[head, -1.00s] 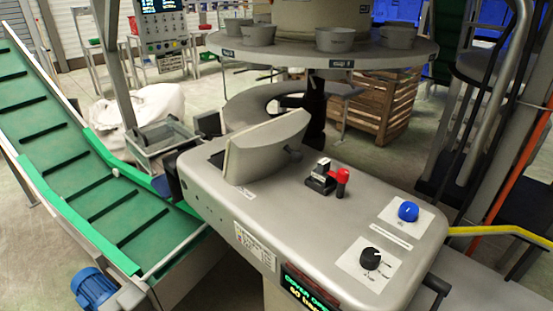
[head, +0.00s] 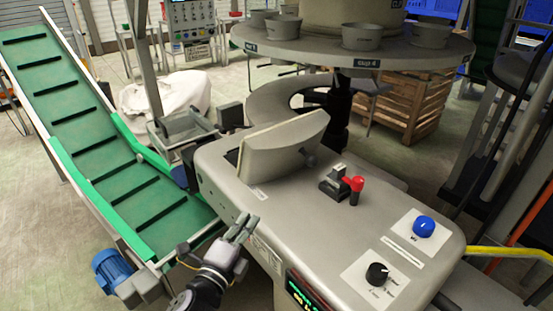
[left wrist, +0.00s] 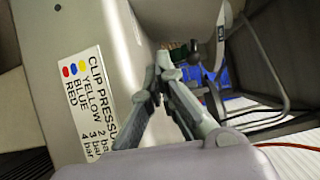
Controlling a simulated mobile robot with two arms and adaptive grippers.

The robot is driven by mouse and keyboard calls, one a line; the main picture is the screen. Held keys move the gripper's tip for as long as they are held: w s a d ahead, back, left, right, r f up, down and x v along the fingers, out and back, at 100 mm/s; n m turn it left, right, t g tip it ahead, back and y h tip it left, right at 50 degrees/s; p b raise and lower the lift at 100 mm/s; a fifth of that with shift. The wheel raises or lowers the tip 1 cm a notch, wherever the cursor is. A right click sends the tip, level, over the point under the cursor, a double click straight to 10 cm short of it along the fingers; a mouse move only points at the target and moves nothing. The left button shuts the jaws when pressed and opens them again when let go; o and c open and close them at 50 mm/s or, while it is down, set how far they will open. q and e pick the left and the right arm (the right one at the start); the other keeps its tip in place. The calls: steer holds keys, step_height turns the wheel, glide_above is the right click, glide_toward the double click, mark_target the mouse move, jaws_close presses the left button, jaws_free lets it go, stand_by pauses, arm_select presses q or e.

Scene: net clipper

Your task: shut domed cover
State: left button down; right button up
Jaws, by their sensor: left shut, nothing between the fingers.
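The domed cover (head: 284,147) is a grey curved lid on the clipper machine (head: 330,215). It stands tilted up and open at the machine's far left end, with a small knob on its right side. My left gripper (head: 247,222) is shut and empty, beside the machine's front side, below and apart from the cover. In the left wrist view my left gripper (left wrist: 163,65) has its fingertips together near the machine's side, by a clip pressure label (left wrist: 92,103). My right gripper is not in view.
A red-handled lever (head: 354,186), a blue button (head: 424,226) and a black dial (head: 377,274) are on the machine top. A round table with cups (head: 350,54) overhangs behind the cover. A green conveyor (head: 95,150) and blue motor (head: 112,270) lie to the left.

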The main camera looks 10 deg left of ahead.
arm_select(q)
step_height(320, 180, up, 6)
steer(key=d+m+t+h, duration=0.1)
steer(key=d+m+h, duration=0.1)
steer(key=m, duration=0.1)
steer(key=p, duration=0.2)
glide_toward(281, 150)
steer(key=d, duration=0.3)
steer(key=w, duration=0.1)
steer(key=w+a+p, duration=0.1)
steer(key=w, duration=0.2)
steer(key=shift+w+a+r, duration=0.15)
steer(key=shift+a+r, duration=0.1)
steer(key=shift+p, duration=0.3)
